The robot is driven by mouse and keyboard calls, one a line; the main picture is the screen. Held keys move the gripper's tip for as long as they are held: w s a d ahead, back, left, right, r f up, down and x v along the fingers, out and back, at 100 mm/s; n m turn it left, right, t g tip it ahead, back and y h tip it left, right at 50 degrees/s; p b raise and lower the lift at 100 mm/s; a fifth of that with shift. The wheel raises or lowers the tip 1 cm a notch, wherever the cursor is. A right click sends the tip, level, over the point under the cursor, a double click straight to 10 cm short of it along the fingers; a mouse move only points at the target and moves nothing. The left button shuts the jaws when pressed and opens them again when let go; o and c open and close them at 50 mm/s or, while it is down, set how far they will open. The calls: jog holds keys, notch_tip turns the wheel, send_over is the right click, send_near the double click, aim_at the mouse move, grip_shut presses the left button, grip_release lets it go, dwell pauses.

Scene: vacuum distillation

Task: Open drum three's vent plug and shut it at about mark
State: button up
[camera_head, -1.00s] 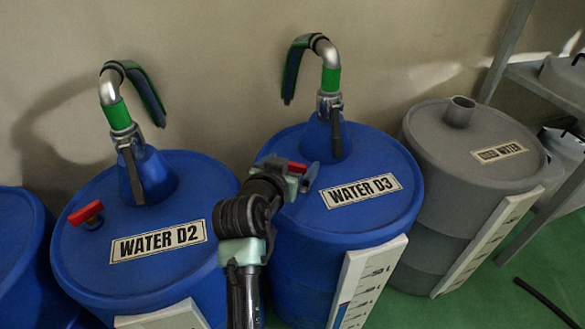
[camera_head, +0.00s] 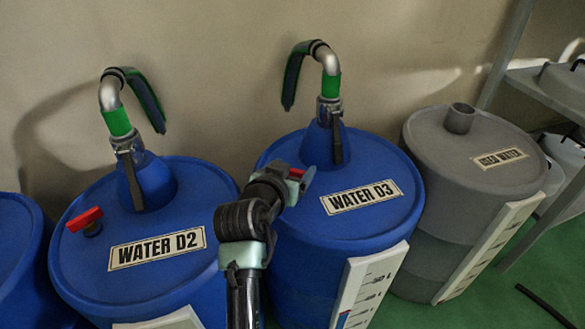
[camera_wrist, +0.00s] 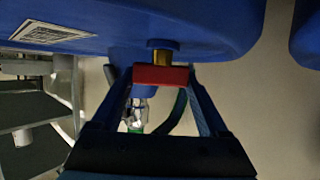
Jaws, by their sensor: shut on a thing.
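Drum three is the blue drum (camera_head: 345,225) with the WATER D3 label (camera_head: 360,197); it also shows in the wrist view (camera_wrist: 210,25), upside down. Its vent plug has a red handle (camera_wrist: 160,76) on a short brass stem (camera_wrist: 159,55) at the drum top. My gripper (camera_wrist: 161,80) has one finger on each side of the red handle and is shut on it. In the head view my gripper (camera_head: 297,174) is over the left part of the lid and mostly hides the plug. A white level gauge (camera_head: 370,285) stands on the drum's front; its lower end is cut off.
Drum two (camera_head: 130,270), with its own red plug (camera_head: 85,220), stands close on the left. A grey WATER drum (camera_head: 470,190) stands on the right, beside a shelf rack (camera_head: 555,90). A bent metal pipe (camera_head: 329,62) rises from drum three near the wall.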

jog(key=shift+m+h+b, duration=0.3)
jog(key=m+g+h+b, duration=0.1)
jog(key=m+h+b, duration=0.1)
jog(key=m+g+h+b, duration=0.2)
jog(key=shift+f+m+h+b, duration=0.2)
jog(key=shift+m+h+b, duration=0.1)
jog(key=m+g+h+b, duration=0.2)
jog(key=shift+r+m+g+b, duration=0.1)
jog(key=shift+m+g+b, duration=0.3)
jog(key=shift+m+g+h+b, duration=0.4)
jog(key=shift+m+g+b, duration=0.2)
jog(key=shift+b, duration=0.15)
jog(key=shift+s+m+g+h+b, duration=0.1)
jog(key=shift+m+g+h+b, duration=0.2)
jog(key=shift+m+g+b, duration=0.85)
jog(key=o, duration=1.2)
jog(key=shift+n, duration=0.25)
jog(key=shift+o, duration=0.2)
jog(key=shift+r, duration=0.1)
